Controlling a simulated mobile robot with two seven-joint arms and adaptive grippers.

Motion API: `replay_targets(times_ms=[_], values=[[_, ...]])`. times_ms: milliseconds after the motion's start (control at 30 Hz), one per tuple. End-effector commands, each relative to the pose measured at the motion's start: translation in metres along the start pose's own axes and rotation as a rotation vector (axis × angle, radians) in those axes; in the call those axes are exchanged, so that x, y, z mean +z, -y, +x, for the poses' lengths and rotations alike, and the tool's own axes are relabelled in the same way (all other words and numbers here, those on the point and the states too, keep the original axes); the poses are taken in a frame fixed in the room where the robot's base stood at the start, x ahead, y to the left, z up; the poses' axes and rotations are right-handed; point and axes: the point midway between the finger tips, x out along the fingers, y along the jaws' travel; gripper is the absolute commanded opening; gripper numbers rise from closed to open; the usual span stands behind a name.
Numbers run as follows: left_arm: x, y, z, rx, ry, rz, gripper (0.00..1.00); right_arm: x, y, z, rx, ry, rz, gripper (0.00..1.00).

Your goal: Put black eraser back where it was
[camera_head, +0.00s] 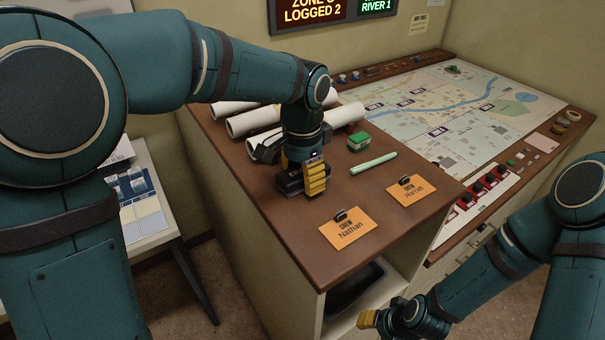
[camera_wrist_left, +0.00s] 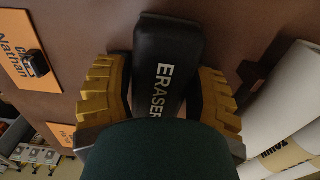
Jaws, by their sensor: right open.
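The black eraser (camera_wrist_left: 166,65), a dark block with white "ERASER" lettering, is on the brown console top, partly hidden in the head view (camera_head: 289,183). My left gripper (camera_head: 314,180) points down over it. In the left wrist view its yellow fingers (camera_wrist_left: 165,95) stand against both long sides of the eraser and appear shut on it. The eraser's near end is hidden by my gripper. Whether it touches the surface cannot be told. My right gripper (camera_head: 371,319) is low in front of the console, open and apart from everything.
A green box (camera_head: 358,141) and a light green marker (camera_head: 373,163) lie right of the eraser. Two orange name cards, Nathan (camera_head: 348,230) and Harman (camera_head: 411,191), lie nearer the front. White paper rolls (camera_head: 250,121) lie behind. A map (camera_head: 450,108) covers the lower desk.

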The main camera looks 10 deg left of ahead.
Motion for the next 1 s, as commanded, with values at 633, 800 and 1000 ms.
replay_targets(times_ms=[633,800,1000], values=[[-0.001,0.0,-0.035,-0.002,-0.004,0.001,0.77,-0.001,0.003,-0.007,-0.001,0.0,0.0,0.47],[-0.001,0.0,-0.072,-0.002,-0.004,0.0,0.77,-0.002,0.004,-0.013,-0.003,0.0,0.0,0.47],[-0.001,0.0,-0.106,-0.001,-0.003,-0.001,0.77,-0.002,0.006,-0.019,-0.004,0.0,0.0,0.47]])
